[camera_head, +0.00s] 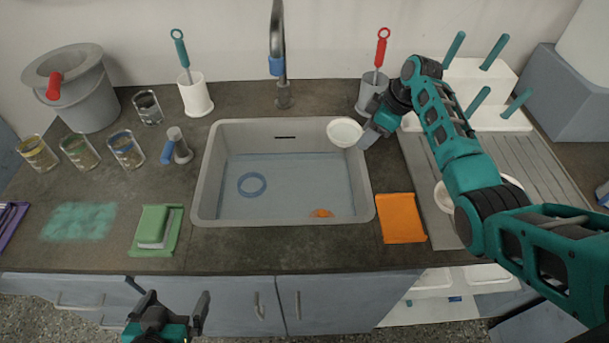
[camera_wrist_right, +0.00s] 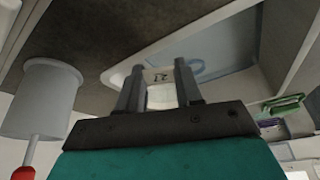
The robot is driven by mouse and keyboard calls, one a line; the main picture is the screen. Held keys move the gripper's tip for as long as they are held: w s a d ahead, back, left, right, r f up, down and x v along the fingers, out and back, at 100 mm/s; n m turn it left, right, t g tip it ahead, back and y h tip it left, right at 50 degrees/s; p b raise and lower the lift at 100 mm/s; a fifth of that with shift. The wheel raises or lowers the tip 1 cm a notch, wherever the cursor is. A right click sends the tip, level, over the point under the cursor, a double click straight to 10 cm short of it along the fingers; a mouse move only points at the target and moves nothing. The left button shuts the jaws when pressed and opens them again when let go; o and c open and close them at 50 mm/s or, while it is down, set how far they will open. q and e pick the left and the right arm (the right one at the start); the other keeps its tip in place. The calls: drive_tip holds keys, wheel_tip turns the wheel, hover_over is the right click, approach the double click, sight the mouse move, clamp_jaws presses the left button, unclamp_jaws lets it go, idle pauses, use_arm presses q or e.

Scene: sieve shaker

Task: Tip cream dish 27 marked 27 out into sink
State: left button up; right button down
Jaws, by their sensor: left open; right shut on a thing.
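My right gripper (camera_head: 369,137) is shut on a small cream dish (camera_head: 344,131) and holds it above the right back part of the sink (camera_head: 285,205). The dish looks about upright in the head view, its round top facing up. In the right wrist view the dish (camera_wrist_right: 157,74) is between the fingers, with a small dark mark on its wall that I cannot read surely. I cannot tell what the dish holds. My left gripper (camera_head: 172,308) is open and empty, in front of the counter's cabinets.
A blue ring (camera_head: 252,184) and an orange thing (camera_head: 321,213) lie in the sink. The tap (camera_head: 278,50) stands behind it. A grey holder with a red-handled brush (camera_head: 371,92) stands close to my right gripper. An orange cloth (camera_head: 401,218) lies right of the sink.

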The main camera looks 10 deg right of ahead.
drive_tip(key=shift+a, duration=0.1)
drive_tip(key=shift+s+a+h, duration=0.25)
drive_tip(key=shift+a+h, duration=0.15)
drive_tip(key=shift+h, duration=0.1)
drive_tip(key=shift+s+a+f+n+t+h, duration=0.2)
drive_tip(key=shift+s+a+t+h, duration=0.2)
drive_tip(key=shift+a+h, duration=0.3)
drive_tip(key=shift+s+a+f+n+t+h, duration=0.1)
drive_tip(key=shift+s+a+n+t+h, duration=0.2)
drive_tip(key=shift+a+h, duration=0.4)
idle(0.8)
drive_tip(key=shift+s+a+f+t+h, duration=0.15)
drive_tip(key=shift+s+a+t+h, duration=0.15)
drive_tip(key=shift+a, duration=0.2)
drive_tip(key=shift+s+a+f+t+h, duration=0.2)
drive_tip(key=shift+a+h, duration=0.1)
drive_tip(key=shift+a, duration=0.15)
idle(0.3)
drive_tip(key=shift+s+a+r+t+h, duration=0.15)
drive_tip(key=shift+s+a+r+h, duration=0.15)
drive_tip(key=shift+a, duration=0.2)
drive_tip(key=shift+s+a+r+t+h, duration=0.15)
drive_tip(key=shift+a+h, duration=0.25)
drive_tip(key=shift+a, duration=0.1)
idle(0.4)
